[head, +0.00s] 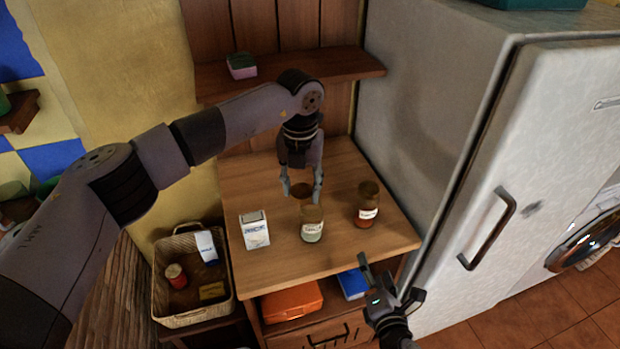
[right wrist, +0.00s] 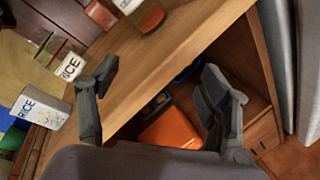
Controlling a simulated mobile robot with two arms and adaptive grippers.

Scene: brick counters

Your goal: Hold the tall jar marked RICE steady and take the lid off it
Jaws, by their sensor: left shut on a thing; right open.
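The RICE jar (head: 312,224), clear glass with pale contents and a white label, stands upright on the wooden counter. Its label reads RICE in the right wrist view (right wrist: 70,67). My left gripper (head: 302,192) comes down from above and is shut on a round brown lid (head: 300,189). The lid is just above and left of the jar's top, out of line with it; the size of any gap is unclear. My right gripper (head: 392,278) is open and empty, in front of the counter and lower right of the jar. Its fingers also show in its wrist view (right wrist: 160,80).
A jar with red contents (head: 367,210) stands right of the RICE jar. A white box (head: 254,232) stands left; it reads RICE in the wrist view (right wrist: 38,108). A basket (head: 160,290) is lower left. A fridge (head: 440,130) bounds the right.

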